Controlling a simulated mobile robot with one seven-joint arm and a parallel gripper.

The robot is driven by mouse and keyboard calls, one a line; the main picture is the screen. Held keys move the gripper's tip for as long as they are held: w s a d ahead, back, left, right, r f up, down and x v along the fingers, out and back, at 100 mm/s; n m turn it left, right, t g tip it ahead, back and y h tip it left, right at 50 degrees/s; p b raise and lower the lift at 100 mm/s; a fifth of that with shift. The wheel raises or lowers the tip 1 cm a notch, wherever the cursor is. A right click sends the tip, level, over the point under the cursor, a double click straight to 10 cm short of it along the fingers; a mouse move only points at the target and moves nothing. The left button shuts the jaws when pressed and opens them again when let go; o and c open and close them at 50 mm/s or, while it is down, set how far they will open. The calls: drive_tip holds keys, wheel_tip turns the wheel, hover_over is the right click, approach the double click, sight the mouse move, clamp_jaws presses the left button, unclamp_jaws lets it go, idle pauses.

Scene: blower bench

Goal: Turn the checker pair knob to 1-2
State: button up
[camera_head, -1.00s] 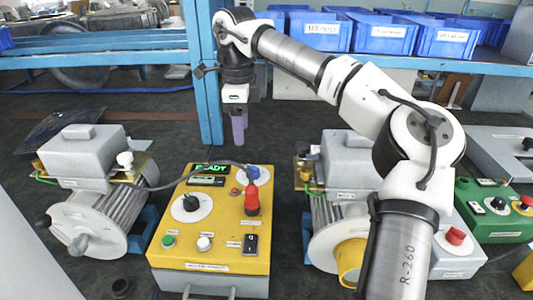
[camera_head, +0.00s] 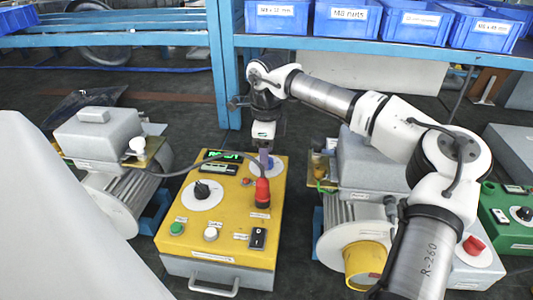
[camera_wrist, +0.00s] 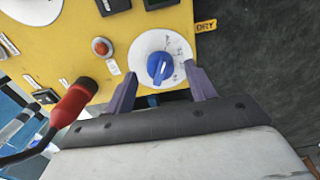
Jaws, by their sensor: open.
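The checker is a yellow box (camera_head: 220,232) with a lit green display (camera_head: 222,155). Its blue knob on a white dial shows in the wrist view (camera_wrist: 160,66), at the panel's upper right corner as the head view sees it. In the head view the knob is mostly hidden by my gripper. A black knob on a larger white dial (camera_head: 202,190) sits left of it. My gripper (camera_wrist: 162,88) is open, its purple fingers on either side of the blue knob's lower part in the wrist view. I cannot tell whether they touch it. The dial's markings are too small to read.
A red plug (camera_head: 262,192) with a cable stands in the panel close to the blue knob. Blower motors stand left (camera_head: 105,170) and right (camera_head: 350,215) of the checker. A green box (camera_head: 510,215) is at the far right. Blue bins (camera_head: 345,24) line the back shelf.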

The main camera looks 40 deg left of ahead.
drive_tip(key=shift+f, duration=0.8)
drive_tip(key=shift+c, duration=0.4)
drive_tip(key=c, duration=0.9)
drive_tip(key=shift+m, duration=0.4)
drive_tip(key=m+b, duration=0.1)
drive_tip(key=m, duration=0.1)
drive_tip(key=shift+m, duration=0.4)
drive_tip(key=shift+m+b, duration=0.85)
drive_tip(key=shift+m, duration=1.25)
